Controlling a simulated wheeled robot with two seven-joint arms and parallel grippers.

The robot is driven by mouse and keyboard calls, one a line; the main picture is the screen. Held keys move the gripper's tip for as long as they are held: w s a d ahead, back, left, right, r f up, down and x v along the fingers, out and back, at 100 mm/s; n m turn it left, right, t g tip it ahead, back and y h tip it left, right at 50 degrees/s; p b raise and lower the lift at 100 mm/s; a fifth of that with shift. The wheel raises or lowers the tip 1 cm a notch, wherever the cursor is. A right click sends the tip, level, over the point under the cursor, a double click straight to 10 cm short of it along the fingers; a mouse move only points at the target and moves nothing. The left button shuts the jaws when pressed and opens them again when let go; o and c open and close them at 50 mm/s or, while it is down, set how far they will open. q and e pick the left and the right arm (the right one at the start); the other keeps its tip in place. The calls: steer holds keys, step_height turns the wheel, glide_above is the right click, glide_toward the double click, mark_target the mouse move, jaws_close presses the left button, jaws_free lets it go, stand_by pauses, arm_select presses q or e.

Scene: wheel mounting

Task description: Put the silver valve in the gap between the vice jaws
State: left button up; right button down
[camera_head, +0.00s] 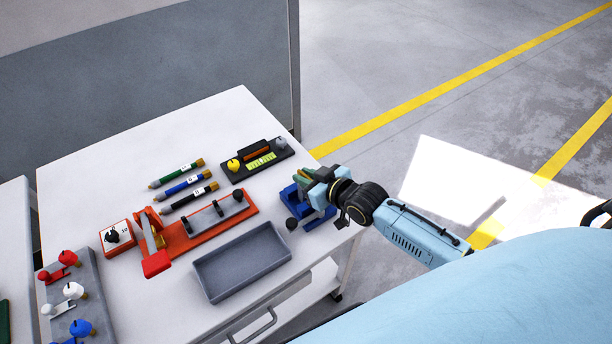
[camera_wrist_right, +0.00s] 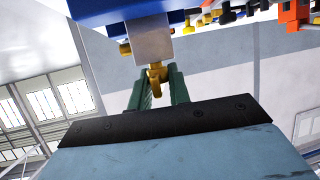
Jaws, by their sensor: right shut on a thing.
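The blue vice (camera_head: 318,221) stands at the right edge of the white table, with a dark knob at its front. My right gripper (camera_head: 318,179) is above the vice, shut on the silver valve. In the right wrist view its green fingers (camera_wrist_right: 159,90) close around a brass part of the silver valve (camera_wrist_right: 156,74). Other brass bits show on both sides of a pale grey block, which hides much of the valve. The blue vice (camera_wrist_right: 95,8) fills the top there. I cannot tell how deep the valve sits between the jaws. My left gripper is out of view.
An empty grey tray (camera_head: 207,277) lies left of the vice. An orange fixture (camera_head: 176,243), several markers (camera_head: 183,184) and a black holder (camera_head: 237,178) stand beyond. A grey rack (camera_head: 92,277) carries red, white and blue valves at left.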

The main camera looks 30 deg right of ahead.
steer(key=c, duration=1.3)
jaws_free()
steer(key=shift+r, duration=0.15)
steer(key=p+v, duration=0.2)
steer(key=v, duration=1)
